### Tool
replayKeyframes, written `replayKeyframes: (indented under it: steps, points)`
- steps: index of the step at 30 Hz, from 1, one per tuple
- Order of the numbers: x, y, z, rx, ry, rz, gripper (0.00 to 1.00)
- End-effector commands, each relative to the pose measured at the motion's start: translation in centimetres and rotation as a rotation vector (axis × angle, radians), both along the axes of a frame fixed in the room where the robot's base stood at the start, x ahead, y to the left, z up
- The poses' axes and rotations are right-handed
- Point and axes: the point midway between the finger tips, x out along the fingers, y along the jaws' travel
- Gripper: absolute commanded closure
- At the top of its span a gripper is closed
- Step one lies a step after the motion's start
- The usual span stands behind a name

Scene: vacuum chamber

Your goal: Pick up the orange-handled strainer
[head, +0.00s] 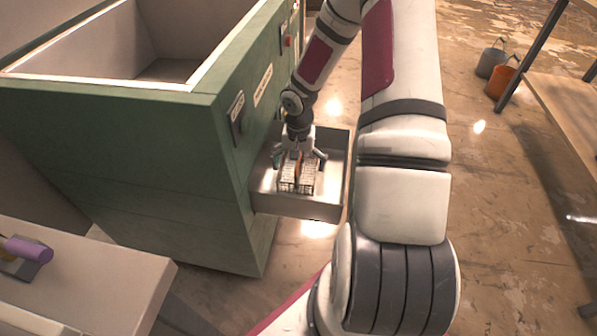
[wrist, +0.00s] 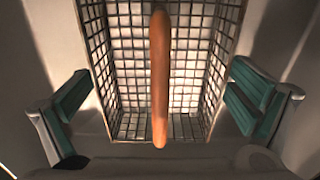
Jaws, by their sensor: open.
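The strainer (head: 288,186) is a wire-mesh basket with an orange handle (head: 298,167). It sits in an open metal drawer (head: 334,163) on the side of the green cabinet. In the wrist view the orange handle (wrist: 160,75) runs lengthwise above the mesh basket (wrist: 200,60). My gripper (head: 300,163) points down over the strainer. In the wrist view its green-padded fingers (wrist: 160,103) are open, one on each side of the basket, with the handle midway between them. Neither finger appears to touch the handle. How far the fingertips are above the drawer floor is hard to tell.
The green cabinet (head: 150,150) with an open top stands left of the drawer. A pale table (head: 90,280) with a purple-handled object (head: 28,249) is at lower left. A wooden table (head: 570,100) and grey and orange buckets (head: 499,82) are at right. The drawer walls surround my gripper.

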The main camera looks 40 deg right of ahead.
Motion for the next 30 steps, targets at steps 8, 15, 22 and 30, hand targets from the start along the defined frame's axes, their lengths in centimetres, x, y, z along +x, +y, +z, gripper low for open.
replayKeyframes:
  steps: [8,15,22,30]
  points:
    - [0.0,0.0,0.1,0.0,0.0,0.0,0.34]
    - [0.0,0.0,0.1,0.0,0.0,0.0,0.43]
    - [0.1,0.0,1.8,-0.002,-0.003,0.0,0.43]
    - [0.1,0.0,7.1,-0.002,-0.003,-0.001,0.43]
